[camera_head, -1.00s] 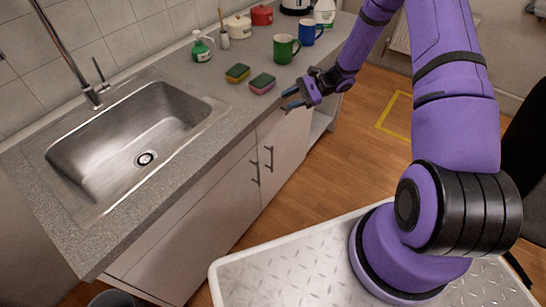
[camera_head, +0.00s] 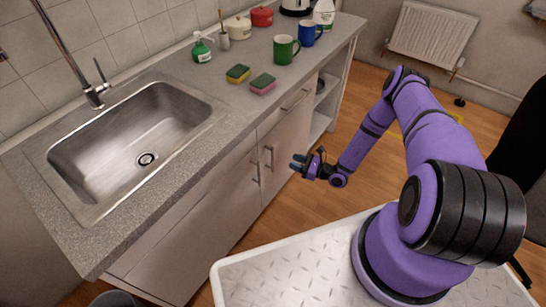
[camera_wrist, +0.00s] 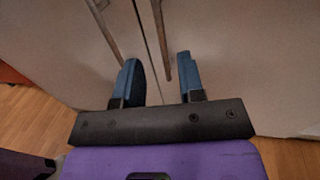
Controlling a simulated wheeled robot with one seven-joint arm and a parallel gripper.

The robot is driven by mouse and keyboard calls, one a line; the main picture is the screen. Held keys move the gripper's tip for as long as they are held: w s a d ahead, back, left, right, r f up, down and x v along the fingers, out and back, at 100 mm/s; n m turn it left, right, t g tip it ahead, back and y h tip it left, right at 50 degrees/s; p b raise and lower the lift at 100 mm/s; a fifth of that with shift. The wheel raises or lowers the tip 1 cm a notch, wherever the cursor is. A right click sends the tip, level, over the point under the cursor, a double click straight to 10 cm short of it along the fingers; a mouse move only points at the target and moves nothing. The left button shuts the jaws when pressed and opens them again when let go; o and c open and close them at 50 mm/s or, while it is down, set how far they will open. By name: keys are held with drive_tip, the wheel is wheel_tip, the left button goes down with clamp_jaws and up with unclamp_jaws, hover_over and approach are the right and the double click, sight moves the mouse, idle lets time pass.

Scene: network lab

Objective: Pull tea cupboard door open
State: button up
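Two pale cupboard doors sit side by side under the counter, both shut: a left door (camera_head: 215,215) and a right door (camera_head: 290,140). I cannot tell by label which is the tea cupboard. Each has an upright bar handle near the seam: the left handle (camera_head: 255,171) and the right handle (camera_head: 268,158). My gripper (camera_head: 298,162) is open and empty, in front of the right door. In the wrist view its blue fingers (camera_wrist: 158,60) point at the doors. The right handle (camera_wrist: 165,45) appears between them; the left handle (camera_wrist: 105,30) is outside, left of the left finger.
The counter (camera_head: 205,140) above holds a sink (camera_head: 140,130), two sponges (camera_head: 262,83), a green mug (camera_head: 286,49), and a blue mug (camera_head: 311,33). A drawer (camera_head: 290,103) is above the right door. Open shelving (camera_head: 325,100) stands further right. Wooden floor in front is clear.

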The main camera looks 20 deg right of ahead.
sight(272, 156)
drive_tip(key=shift+m, duration=0.3)
drive_tip(key=x, duration=0.7)
drive_tip(key=f+x, duration=0.1)
drive_tip(key=x, duration=0.2)
drive_tip(key=shift+w+a, duration=0.15)
drive_tip(key=shift+a, duration=0.1)
clamp_jaws()
